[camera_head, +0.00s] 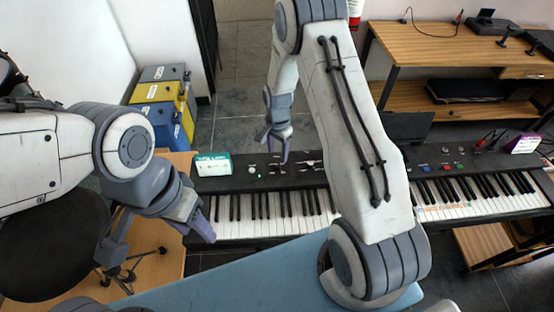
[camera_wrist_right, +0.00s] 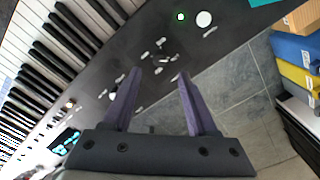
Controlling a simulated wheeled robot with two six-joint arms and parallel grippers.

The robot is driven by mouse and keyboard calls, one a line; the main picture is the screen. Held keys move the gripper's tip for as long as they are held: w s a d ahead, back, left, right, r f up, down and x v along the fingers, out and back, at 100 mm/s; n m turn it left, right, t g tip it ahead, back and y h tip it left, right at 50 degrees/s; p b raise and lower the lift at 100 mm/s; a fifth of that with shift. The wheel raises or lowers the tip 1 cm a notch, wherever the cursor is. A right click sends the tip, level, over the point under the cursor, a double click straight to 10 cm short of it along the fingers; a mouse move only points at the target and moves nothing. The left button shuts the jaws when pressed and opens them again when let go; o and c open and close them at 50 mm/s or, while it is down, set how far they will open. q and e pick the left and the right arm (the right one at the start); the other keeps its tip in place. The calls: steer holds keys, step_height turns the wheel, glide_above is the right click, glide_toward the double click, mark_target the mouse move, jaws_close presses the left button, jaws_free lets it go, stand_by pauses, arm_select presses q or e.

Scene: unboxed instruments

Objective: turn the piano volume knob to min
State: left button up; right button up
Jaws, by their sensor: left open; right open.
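The piano (camera_head: 290,205) has a black control panel above its keys; it also shows in the right wrist view (camera_wrist_right: 120,60). A round white knob (camera_wrist_right: 204,18) sits on the panel beside a small green light (camera_wrist_right: 180,16), with several smaller light controls nearby. The knob looks like a small pale spot in the head view (camera_head: 251,169). I cannot read which control is volume. My right gripper (camera_head: 276,146) is open and empty above the panel, its fingers (camera_wrist_right: 160,75) apart from the knob. My left gripper (camera_head: 197,232) is open near the piano's left end.
A green and white box (camera_head: 213,164) stands on the panel's left end. Yellow and blue bins (camera_head: 160,95) stand at back left. A blue bench-like surface (camera_head: 240,275) lies in front.

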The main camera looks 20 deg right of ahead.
mark_target(277, 165)
steer(key=shift+f+p, duration=0.75)
steer(key=shift+f, duration=2.35)
steer(key=shift+a, duration=0.1)
jaws_close()
